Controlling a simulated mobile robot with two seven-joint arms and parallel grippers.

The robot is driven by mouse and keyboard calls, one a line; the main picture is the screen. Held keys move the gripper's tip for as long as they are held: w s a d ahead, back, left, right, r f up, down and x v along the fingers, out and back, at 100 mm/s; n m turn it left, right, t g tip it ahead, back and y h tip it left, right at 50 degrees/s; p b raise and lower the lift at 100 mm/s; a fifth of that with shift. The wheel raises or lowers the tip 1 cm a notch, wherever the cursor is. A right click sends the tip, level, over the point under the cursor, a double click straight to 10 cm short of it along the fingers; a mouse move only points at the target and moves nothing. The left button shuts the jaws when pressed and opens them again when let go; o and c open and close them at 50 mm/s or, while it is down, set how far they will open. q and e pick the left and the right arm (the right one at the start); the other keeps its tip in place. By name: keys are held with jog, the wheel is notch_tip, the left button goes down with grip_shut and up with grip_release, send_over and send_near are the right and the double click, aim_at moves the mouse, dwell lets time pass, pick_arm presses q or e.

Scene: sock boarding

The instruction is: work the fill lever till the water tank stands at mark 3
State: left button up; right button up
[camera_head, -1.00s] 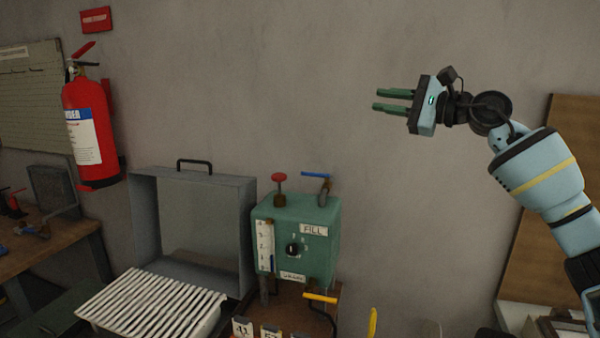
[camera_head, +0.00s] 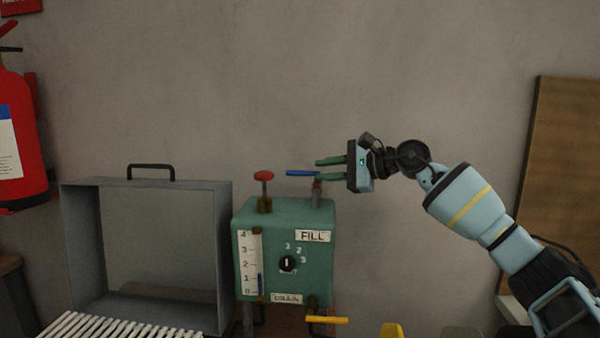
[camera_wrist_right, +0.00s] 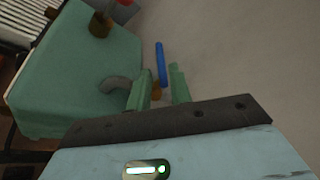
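The green water tank (camera_head: 267,215) stands against the wall. Its white gauge (camera_head: 250,265) is marked 0 to 4, and the blue column reaches about mark 1. The blue fill lever (camera_head: 302,173) sits on top at the right, above the FILL label; it also shows in the right wrist view (camera_wrist_right: 161,64). The yellow drain lever (camera_head: 327,320) is low at the right. My right gripper (camera_head: 325,170) is open at the fill lever; in the wrist view the lever lies in line with the gap between its fingers (camera_wrist_right: 157,90). No grip on it shows. My left gripper is not in view.
A red knob (camera_head: 263,175) stands on the tank's top left, and a black dial (camera_head: 288,263) is on its front. A grey open box (camera_head: 222,250) with a handle is left of the tank. White slats (camera_head: 110,328) lie before it. The wall above is clear.

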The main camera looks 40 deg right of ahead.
aim_at(300, 172)
jog(key=p+x, duration=0.1)
jog(key=x, duration=0.2)
jog(key=p+x, duration=0.1)
jog(key=x, duration=0.1)
jog(key=shift+w+a+r, duration=0.15)
jog(key=shift+w+a, duration=0.05)
jog(key=shift+w, duration=0.15)
jog(key=shift+w+a+f, duration=0.15)
jog(key=shift+w+f, duration=0.1)
jog(key=shift+w, duration=0.3)
jog(key=shift+c, duration=0.4)
grip_shut()
